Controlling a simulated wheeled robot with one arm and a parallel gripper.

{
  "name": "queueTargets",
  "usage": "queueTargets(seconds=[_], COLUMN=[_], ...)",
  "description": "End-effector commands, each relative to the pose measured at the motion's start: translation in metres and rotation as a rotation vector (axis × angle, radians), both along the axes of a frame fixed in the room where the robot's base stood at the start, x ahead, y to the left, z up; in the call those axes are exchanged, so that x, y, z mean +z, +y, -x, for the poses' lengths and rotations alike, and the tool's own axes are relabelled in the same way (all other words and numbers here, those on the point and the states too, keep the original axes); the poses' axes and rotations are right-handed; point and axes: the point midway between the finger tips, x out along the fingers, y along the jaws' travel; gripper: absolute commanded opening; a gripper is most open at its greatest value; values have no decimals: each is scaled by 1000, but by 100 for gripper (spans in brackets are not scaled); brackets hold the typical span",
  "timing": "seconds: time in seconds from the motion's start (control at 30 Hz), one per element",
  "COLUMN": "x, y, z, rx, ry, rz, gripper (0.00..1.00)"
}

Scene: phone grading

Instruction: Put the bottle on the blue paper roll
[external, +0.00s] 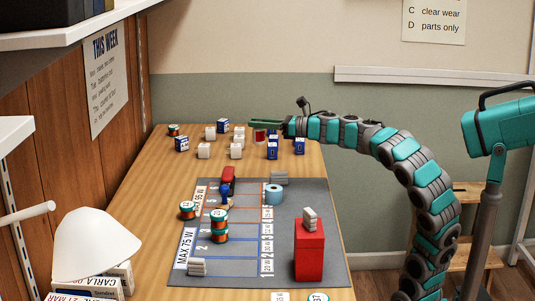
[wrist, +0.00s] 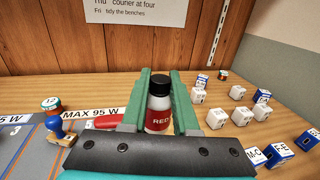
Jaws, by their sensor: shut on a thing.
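A small bottle with a black cap and a red label reading "RED" (wrist: 158,106) stands upright between the two green fingers of my gripper (wrist: 160,76) in the wrist view. The gripper is shut on it. In the external view the bottle (external: 260,136) shows as a red and white patch below my gripper (external: 256,122), at the far part of the table; I cannot tell whether it touches the table. The blue paper roll (external: 274,195) stands on the grey mat, nearer the camera and a little right of the bottle. The roll is not visible in the wrist view.
White and blue boxes (external: 236,151) stand around the bottle on the wooden table. Bare mat lies between spools and red box.

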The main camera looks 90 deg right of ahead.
Motion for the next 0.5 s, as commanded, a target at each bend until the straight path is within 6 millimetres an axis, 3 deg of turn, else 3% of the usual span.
queueTargets(seconds=[0.3, 0.5], x=[2, -1], y=[95, 133], z=[18, 38], rx=[425, 592], ry=[-4, -3], rz=[-1, 1], gripper=[0, 0])
